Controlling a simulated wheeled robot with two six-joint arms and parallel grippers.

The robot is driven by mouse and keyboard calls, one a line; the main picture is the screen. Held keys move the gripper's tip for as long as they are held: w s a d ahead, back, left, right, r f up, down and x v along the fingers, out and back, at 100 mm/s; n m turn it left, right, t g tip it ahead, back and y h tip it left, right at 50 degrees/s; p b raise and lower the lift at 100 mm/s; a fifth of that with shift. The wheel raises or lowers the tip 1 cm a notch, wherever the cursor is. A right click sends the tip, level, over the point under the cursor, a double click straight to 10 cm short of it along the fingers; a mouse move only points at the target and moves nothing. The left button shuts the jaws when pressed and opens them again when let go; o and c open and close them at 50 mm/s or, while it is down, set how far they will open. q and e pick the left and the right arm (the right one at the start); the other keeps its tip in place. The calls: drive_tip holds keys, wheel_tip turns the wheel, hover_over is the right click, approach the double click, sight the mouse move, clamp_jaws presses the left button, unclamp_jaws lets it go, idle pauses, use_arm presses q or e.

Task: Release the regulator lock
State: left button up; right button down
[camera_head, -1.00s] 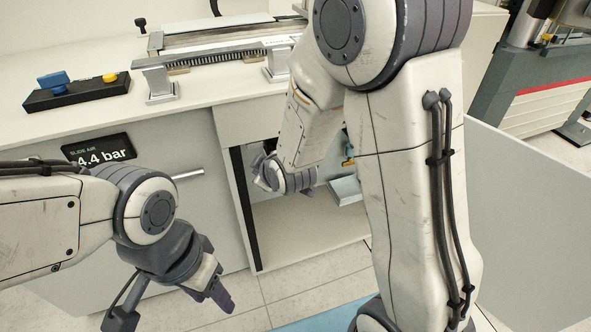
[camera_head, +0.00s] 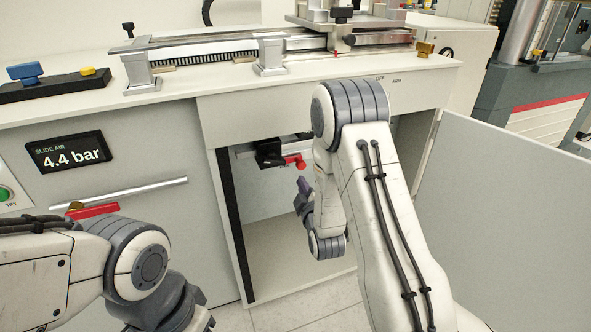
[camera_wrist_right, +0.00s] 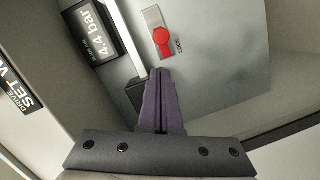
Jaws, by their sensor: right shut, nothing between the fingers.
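In the right wrist view, the regulator lock appears as a round red knob with a short red lever (camera_wrist_right: 162,38) on a pale plate, with small lettering beside it. In the head view, a red lever (camera_head: 294,161) by a black block shows inside the open cabinet. My right gripper (camera_head: 302,185) is at the cabinet opening, just below and right of that lever. Its purple fingers (camera_wrist_right: 158,100) are shut and empty, pointing towards the lock with a gap visible. My left gripper (camera_head: 200,318) is cut off at the bottom edge; its fingertips are hidden.
The open cabinet door (camera_head: 510,220) stands to the right. The cabinet's dark left edge (camera_head: 236,225) and the countertop (camera_head: 210,95) bound the opening. A gauge display (camera_head: 68,152) reads 4.4 bar. A drawer handle (camera_head: 130,193) and a red lever (camera_head: 92,211) are near my left arm.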

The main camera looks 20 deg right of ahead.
use_arm(q)
drive_tip(key=shift+f+b, duration=0.7)
use_arm(e)
drive_tip(key=w+d+f, duration=0.1)
drive_tip(key=w, duration=0.8)
drive_tip(key=shift+w, duration=0.25)
drive_tip(key=shift+d, duration=0.1)
